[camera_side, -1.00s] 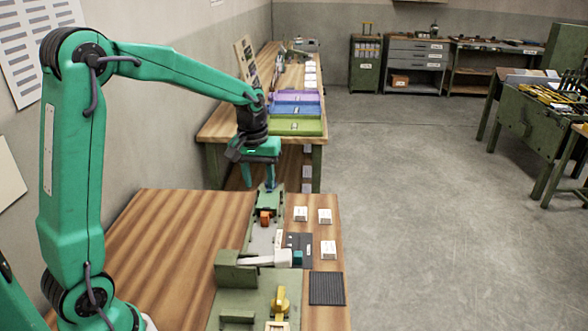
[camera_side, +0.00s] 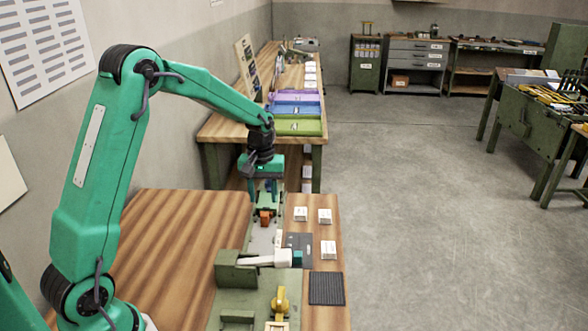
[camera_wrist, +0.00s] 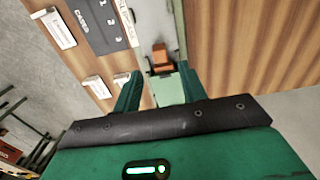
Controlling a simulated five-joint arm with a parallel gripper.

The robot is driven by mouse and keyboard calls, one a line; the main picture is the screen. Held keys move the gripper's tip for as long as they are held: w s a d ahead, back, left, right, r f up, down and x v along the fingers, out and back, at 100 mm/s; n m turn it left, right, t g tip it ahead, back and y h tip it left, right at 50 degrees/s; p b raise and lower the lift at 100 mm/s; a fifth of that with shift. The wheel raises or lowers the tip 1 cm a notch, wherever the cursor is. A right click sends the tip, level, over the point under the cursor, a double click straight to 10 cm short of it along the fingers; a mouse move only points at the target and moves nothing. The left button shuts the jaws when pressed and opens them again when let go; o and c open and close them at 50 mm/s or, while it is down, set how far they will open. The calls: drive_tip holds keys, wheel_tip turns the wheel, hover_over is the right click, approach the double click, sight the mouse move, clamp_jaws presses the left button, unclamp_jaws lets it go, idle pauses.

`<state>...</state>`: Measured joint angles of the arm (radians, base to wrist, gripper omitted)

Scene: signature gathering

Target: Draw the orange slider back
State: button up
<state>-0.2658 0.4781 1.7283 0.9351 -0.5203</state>
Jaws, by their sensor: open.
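The orange slider (camera_side: 265,217) is a small block on the green and grey fixture (camera_side: 262,241) on the near bench. In the wrist view the orange slider (camera_wrist: 161,59) sits beyond and between my fingertips, with bare space between. My gripper (camera_side: 267,198) is above the far end of the fixture, just behind the slider in the side view. Its two green fingers show in the wrist view (camera_wrist: 158,82), spread apart with nothing between them. Whether the fingertips touch the fixture cannot be told.
A white handle-like part (camera_side: 268,260) crosses the fixture, and a yellow lever (camera_side: 280,301) stands nearer. White labelled blocks (camera_side: 325,216) and a dark ribbed mat (camera_side: 327,288) lie to the right. The bench's left side is clear. Coloured trays (camera_side: 296,127) stand on the far bench.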

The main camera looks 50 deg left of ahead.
sight(264, 214)
drive_tip(key=shift+f, duration=2.9)
clamp_jaws()
